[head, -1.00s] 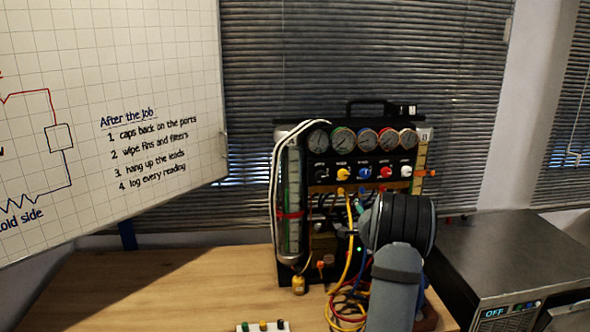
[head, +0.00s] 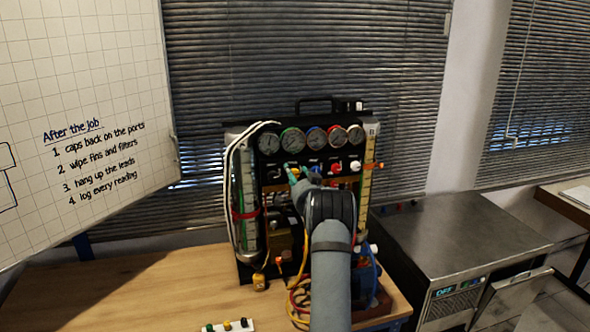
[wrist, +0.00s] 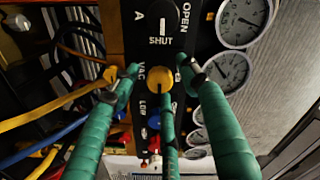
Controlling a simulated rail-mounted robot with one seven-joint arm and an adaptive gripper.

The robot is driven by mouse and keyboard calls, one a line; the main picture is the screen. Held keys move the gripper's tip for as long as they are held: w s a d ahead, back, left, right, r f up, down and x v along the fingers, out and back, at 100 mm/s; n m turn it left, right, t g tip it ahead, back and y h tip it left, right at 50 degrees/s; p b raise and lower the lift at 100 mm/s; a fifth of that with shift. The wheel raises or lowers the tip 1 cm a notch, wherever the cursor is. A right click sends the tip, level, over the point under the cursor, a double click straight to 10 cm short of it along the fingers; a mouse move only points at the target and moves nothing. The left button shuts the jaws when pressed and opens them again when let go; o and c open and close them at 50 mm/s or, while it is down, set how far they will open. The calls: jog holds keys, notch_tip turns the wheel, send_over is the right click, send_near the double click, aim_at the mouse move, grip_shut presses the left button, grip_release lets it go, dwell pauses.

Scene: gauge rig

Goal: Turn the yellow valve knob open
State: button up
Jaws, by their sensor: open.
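The yellow valve knob (wrist: 160,78) shows in the wrist view on the black panel, beside the label VAC. It is small and partly hidden by my fingers in the head view. My gripper (head: 295,177) is at the panel front, with its green fingers spread open. In the wrist view, fingertips of my gripper (wrist: 160,84) stand to the left and right of the yellow knob, with a third finger just below it. I cannot tell whether any touches it. The knob's turn position is not clear.
A black knob (wrist: 160,21) marked SHUT and OPEN is beside the yellow one; a blue knob (wrist: 154,122) is on its other side. Gauges (head: 293,139) line the panel above. Yellow and blue hoses (wrist: 50,107) hang close to my fingers.

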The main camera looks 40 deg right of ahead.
jog(key=shift+w+d, duration=0.15)
jog(key=shift+w, duration=0.2)
jog(key=c, duration=1.1)
grip_shut()
